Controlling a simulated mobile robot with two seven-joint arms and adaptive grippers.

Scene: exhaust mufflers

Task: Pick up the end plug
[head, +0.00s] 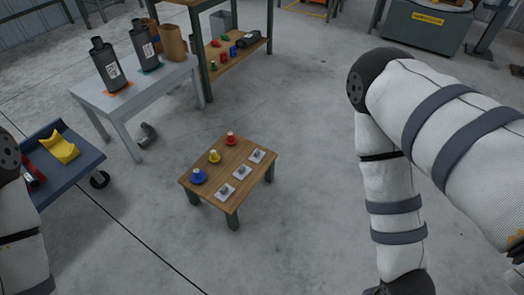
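A low wooden table (205,168) stands near the middle of the head view. On its left side are three plug-like pieces in a row: a blue one (198,177), a yellow one (214,157) and a red one (231,139), each with a pale top. On its right side, three small grey metal parts lie on white cards (242,172). I cannot tell which piece is the end plug. My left arm shows only at the left edge and my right arm fills the right side. Both grippers are out of the picture.
A grey table (125,98) at the upper left holds two dark mufflers (108,65) and brown containers. A blue cart (68,175) with a yellow block (60,148) stands at the left. A grey pipe piece (147,134) lies on the floor. Floor around the low table is mostly clear.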

